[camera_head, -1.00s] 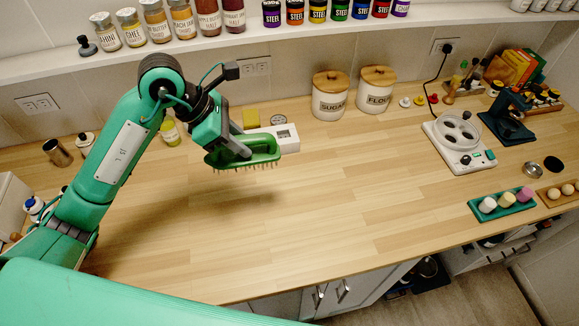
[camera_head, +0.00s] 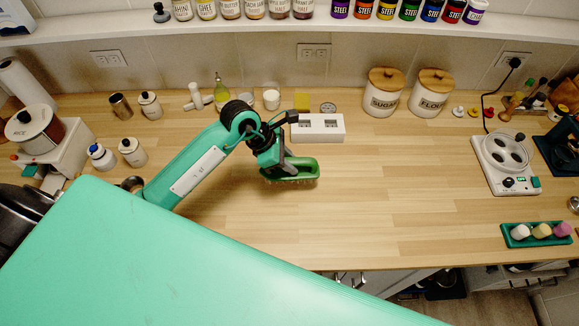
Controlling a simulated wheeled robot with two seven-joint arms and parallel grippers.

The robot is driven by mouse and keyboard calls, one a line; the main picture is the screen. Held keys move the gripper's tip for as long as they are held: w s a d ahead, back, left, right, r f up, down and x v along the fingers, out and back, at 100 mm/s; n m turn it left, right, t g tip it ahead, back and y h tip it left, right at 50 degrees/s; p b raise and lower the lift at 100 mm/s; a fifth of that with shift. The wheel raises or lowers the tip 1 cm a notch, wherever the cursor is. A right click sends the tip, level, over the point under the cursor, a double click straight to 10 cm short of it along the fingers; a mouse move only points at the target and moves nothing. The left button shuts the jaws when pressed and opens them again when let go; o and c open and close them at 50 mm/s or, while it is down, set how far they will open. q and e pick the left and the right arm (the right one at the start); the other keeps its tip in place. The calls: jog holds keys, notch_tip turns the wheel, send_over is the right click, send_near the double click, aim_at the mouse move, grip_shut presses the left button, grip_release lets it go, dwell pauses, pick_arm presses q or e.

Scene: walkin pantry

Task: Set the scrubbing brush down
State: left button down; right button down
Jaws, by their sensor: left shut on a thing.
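The green scrubbing brush (camera_head: 291,171) is near the middle of the wooden counter (camera_head: 380,217), bristles facing down. My left gripper (camera_head: 284,165) is shut on the brush from above. The brush is at or just above the counter top; I cannot tell whether its bristles touch. My right gripper is not in view.
A white box (camera_head: 317,134) stands just behind the brush. The sugar canister (camera_head: 384,97) and flour canister (camera_head: 429,98) stand at the back. A white appliance (camera_head: 507,163) and a green tray (camera_head: 512,241) are at the right. The counter between brush and tray is clear.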

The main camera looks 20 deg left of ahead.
pick_arm(q)
notch_tip(320, 180, down, 4)
jog(key=shift+f+p, duration=0.1)
jog(key=shift+p, duration=0.6)
jog(key=shift+f, duration=0.2)
jog(key=shift+f, duration=0.1)
jog(key=shift+f+b, duration=0.15)
jog(key=shift+b, duration=0.15)
jog(key=c, duration=1.2)
grip_release()
